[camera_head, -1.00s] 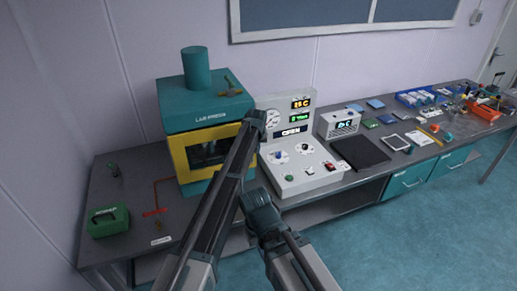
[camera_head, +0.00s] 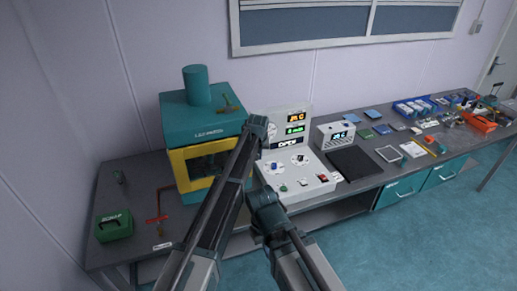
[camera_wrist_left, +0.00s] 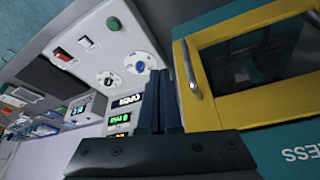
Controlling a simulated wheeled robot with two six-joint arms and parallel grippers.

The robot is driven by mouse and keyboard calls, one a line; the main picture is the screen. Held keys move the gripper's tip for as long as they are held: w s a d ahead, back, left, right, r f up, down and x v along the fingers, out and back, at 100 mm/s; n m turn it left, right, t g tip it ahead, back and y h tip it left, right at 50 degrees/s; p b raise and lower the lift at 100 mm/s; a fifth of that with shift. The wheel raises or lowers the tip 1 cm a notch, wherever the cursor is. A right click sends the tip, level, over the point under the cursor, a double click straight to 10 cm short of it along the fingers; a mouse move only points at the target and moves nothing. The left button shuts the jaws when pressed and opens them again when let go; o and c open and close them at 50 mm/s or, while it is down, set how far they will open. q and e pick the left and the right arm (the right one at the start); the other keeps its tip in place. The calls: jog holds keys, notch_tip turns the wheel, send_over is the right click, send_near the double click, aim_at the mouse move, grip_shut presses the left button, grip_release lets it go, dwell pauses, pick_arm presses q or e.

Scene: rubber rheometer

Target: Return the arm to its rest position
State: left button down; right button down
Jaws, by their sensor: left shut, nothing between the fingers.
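My left gripper (camera_wrist_left: 163,100) is shut and empty in the left wrist view. Its fingers appear in front of the gap between the lab press and the control panel. The lab press (camera_head: 205,120), teal with a yellow-framed door, stands on the bench in the head view. Its yellow door frame (camera_wrist_left: 200,95) and metal handle fill the right of the wrist view. The control panel (camera_head: 292,175) stands right of the press, with a display reading OPEN. In the head view my dark arm links cross the press and panel, and I cannot make out the gripper fingers there.
A green scrap box (camera_head: 114,227) and a red stand (camera_head: 157,219) are on the bench's left end. A small display unit (camera_head: 335,135), a black mat (camera_head: 353,163) and blue bins (camera_head: 412,107) lie to the right. The floor (camera_head: 400,240) in front is clear.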

pick_arm(q)
jog(key=s+a+f+g, duration=0.1)
jog(key=s+a, duration=0.7)
jog(key=s, duration=0.4)
jog(key=s+a+n+g, duration=0.1)
jog(key=s+a, duration=0.6)
jog(key=s, duration=0.5)
jog(key=s+a+f+g, duration=0.1)
jog(key=s+a+g, duration=0.1)
jog(key=s+a, duration=0.85)
jog(key=s+d+f+m+b, duration=0.2)
jog(key=s+d+f+b, duration=0.1)
jog(key=d+f+b, duration=0.4)
jog(key=s+d+f+m+y+b, duration=0.1)
jog(key=s+d+f+b, duration=0.2)
jog(key=d+f+b, duration=0.4)
notch_tip(320, 180, down, 2)
jog(key=b, duration=0.3)
jog(key=shift+s+f+m+g+y, duration=0.2)
jog(key=shift+s+m+g+y, duration=0.1)
jog(key=shift+s+m, duration=0.1)
jog(key=c, duration=1.6)
grip_release()
